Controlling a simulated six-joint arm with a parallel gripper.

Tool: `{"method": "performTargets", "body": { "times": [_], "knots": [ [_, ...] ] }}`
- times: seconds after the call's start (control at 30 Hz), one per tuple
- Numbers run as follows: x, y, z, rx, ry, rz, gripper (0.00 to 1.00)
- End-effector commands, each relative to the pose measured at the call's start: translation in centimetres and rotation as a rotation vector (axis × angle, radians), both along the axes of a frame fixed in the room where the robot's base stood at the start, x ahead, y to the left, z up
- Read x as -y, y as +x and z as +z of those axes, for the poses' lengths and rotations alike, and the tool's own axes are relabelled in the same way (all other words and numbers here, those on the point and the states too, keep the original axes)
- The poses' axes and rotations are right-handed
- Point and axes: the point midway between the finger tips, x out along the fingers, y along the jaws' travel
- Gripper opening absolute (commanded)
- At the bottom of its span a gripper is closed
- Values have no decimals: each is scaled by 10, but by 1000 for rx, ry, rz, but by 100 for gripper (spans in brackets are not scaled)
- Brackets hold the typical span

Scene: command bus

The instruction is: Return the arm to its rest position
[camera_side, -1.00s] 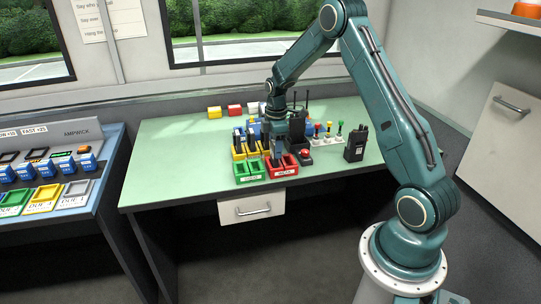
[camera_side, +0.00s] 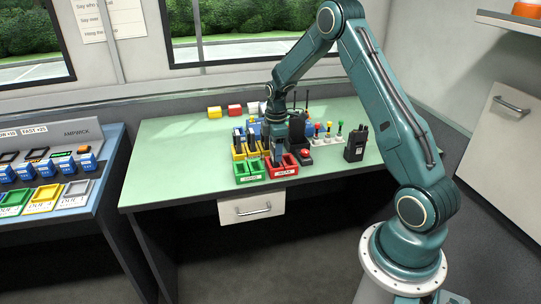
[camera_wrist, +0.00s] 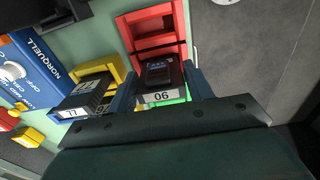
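My gripper (camera_side: 277,160) hangs pointing down over the trays on the green table, low between the green tray (camera_side: 249,178) and the red tray (camera_side: 283,173). In the wrist view its two blue fingers (camera_wrist: 161,94) stand on either side of a black handset marked 06 (camera_wrist: 160,72). The handset is close to both fingers; I cannot tell whether they touch it. The red tray also shows in the wrist view (camera_wrist: 152,22), just beyond the handset.
Yellow trays (camera_side: 238,151) with black handsets stand close on the left. A red button (camera_side: 304,154), several coloured knobs (camera_side: 328,127) and an upright black radio (camera_side: 356,143) stand to the right. A blue console (camera_side: 60,150) is at far left. The table's left part (camera_side: 175,160) is clear.

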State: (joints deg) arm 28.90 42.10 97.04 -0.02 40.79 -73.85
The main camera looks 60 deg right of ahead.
Motion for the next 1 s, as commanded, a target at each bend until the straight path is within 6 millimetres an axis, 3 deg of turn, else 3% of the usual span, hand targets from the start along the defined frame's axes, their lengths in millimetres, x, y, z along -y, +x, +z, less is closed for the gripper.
{"method": "performTargets", "body": {
  "times": [0.03, 0.1, 0.3, 0.37, 0.77, 1.0],
  "knots": [
    [0, 0, -1, -1, 1, 0, 62],
    [0, 0, 0, -1, 1, 0, 71],
    [0, 0, 0, -2, 1, 0, 73],
    [0, 0, 0, -1, 1, 0, 85],
    [0, 0, 2, 0, 0, 0, 86],
    [0, 0, 14, 0, 0, 0, 86]
  ]
}}
